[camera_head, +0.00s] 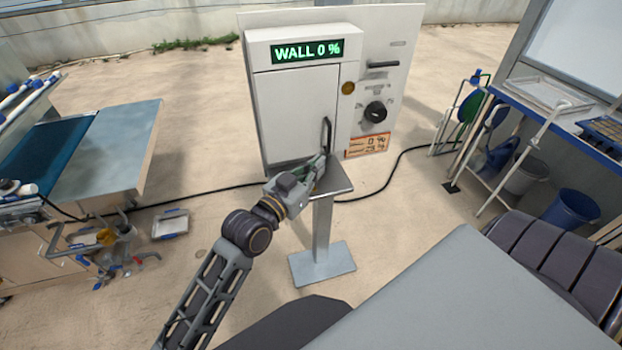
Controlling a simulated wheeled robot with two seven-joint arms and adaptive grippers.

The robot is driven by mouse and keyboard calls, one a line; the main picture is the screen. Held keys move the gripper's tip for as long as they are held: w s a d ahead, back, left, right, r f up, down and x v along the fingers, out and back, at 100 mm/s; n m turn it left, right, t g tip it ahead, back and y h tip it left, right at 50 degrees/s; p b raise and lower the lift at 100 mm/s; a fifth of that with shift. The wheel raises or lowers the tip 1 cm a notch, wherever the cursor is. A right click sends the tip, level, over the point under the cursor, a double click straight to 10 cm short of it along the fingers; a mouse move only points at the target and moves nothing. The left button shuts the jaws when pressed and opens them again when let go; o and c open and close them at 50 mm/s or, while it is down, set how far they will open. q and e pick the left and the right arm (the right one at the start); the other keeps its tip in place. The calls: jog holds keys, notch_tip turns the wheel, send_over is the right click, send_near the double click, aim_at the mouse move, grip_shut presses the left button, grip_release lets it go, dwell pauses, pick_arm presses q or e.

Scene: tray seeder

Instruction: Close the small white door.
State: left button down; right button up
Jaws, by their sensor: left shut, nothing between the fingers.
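The small white door (292,115) is on the front of a white cabinet below a green display (308,51) that reads "WALL 0 %". The door looks flush with the cabinet front, with no clear gap at its edges. A dark upright handle (327,134) sits near its right edge. My left gripper (321,163) is shut and empty, with its tips by the lower end of the handle. I cannot tell if they touch the door. The gripper hides part of the door's lower right corner. My right gripper is not in view.
A black cable (400,160) crosses the floor. A bench (100,150) stands left; a table (560,105) and buckets (572,208) stand right.

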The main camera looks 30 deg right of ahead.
pick_arm(q)
jog(key=shift+s+a, duration=1.2)
jog(key=shift+a, duration=0.25)
jog(key=shift+r, duration=0.1)
